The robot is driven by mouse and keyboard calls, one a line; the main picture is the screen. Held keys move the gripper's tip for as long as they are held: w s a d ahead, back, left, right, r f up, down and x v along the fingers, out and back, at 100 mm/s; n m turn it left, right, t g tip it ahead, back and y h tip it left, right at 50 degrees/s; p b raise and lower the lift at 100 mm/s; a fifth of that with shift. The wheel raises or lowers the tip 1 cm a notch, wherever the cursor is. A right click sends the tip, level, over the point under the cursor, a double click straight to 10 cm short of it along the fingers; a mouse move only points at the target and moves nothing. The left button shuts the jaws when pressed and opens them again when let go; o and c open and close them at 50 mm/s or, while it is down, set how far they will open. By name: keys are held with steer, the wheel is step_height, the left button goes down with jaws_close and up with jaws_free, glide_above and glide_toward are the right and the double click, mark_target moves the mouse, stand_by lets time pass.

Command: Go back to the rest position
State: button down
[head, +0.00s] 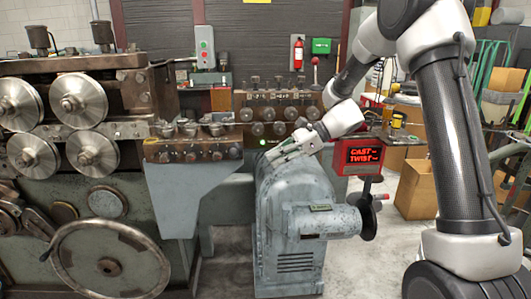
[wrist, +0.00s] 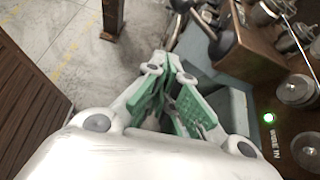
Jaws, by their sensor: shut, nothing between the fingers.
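My gripper (head: 272,157) is shut and empty. In the head view it is at the end of my white arm, which comes in from the right, and it points left above the grey-green motor housing (head: 290,195). It is close to the front of the control panel with the green light (head: 263,142). In the wrist view my gripper (wrist: 172,80) shows its green finger pads close together. The green light (wrist: 268,117) labelled "WIRE IN" glows to its right there.
The coiler's rollers (head: 78,100) and large handwheel (head: 110,262) stand at the left. A red "CAST TWIST" display (head: 363,155) is right of the housing, near my arm. A cardboard box (head: 414,190) stands behind my arm. Bare floor (wrist: 60,35) shows at upper left in the wrist view.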

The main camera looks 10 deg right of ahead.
steer(key=s+d+f+n+g+h, duration=0.2)
steer(key=s+d+f+n+h, duration=0.25)
steer(key=s+d+n, duration=0.55)
steer(key=s+d+r+n+t+h, duration=0.3)
steer(key=s+d+r, duration=0.3)
steer(key=s, duration=0.4)
steer(key=s+d+r+n+t+h, duration=0.2)
steer(key=s+d+r+n+h, duration=0.2)
steer(key=s+d+r, duration=0.3)
steer(key=s+d, duration=0.1)
steer(key=s, duration=0.3)
steer(key=shift+d+r+n+t, duration=0.15)
steer(key=shift+n+t, duration=0.15)
steer(key=shift+t, duration=0.1)
